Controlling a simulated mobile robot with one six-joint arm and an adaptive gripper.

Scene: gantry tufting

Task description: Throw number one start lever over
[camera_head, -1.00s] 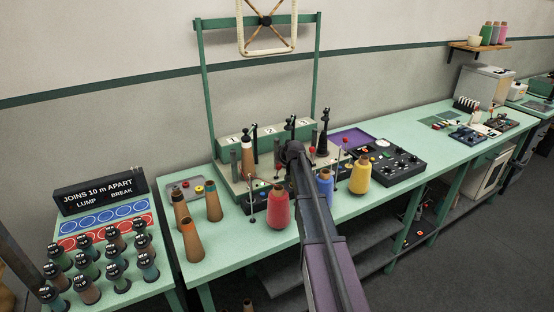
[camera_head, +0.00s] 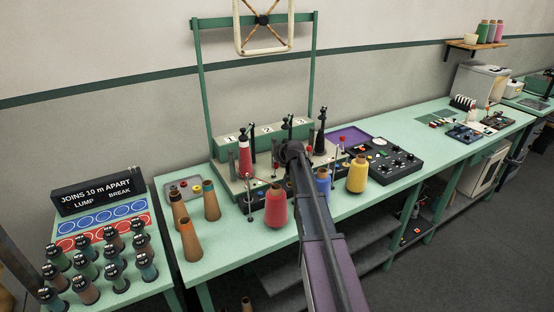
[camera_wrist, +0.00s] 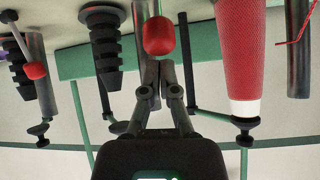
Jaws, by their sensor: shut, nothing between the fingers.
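The green winder (camera_head: 222,150) stands on the bench with its stations marked 1, 2 and 3. A red-wound cone (camera_head: 244,157) sits upright at station 1; it also shows large at right in the wrist view (camera_wrist: 240,50). A red-knobbed lever (camera_wrist: 159,36), seemingly number one's, is just ahead of my gripper (camera_wrist: 158,78) in the wrist view. My gripper is shut and empty, its fingertips very close to the knob; I cannot tell whether they touch. In the head view my arm hides the fingertips. Black spindles (camera_wrist: 106,48) stand to the left in the wrist view.
Red (camera_head: 276,207), blue (camera_head: 323,184) and yellow (camera_head: 357,174) yarn cones stand along the front. Another red-knobbed lever (camera_wrist: 36,70) is near.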

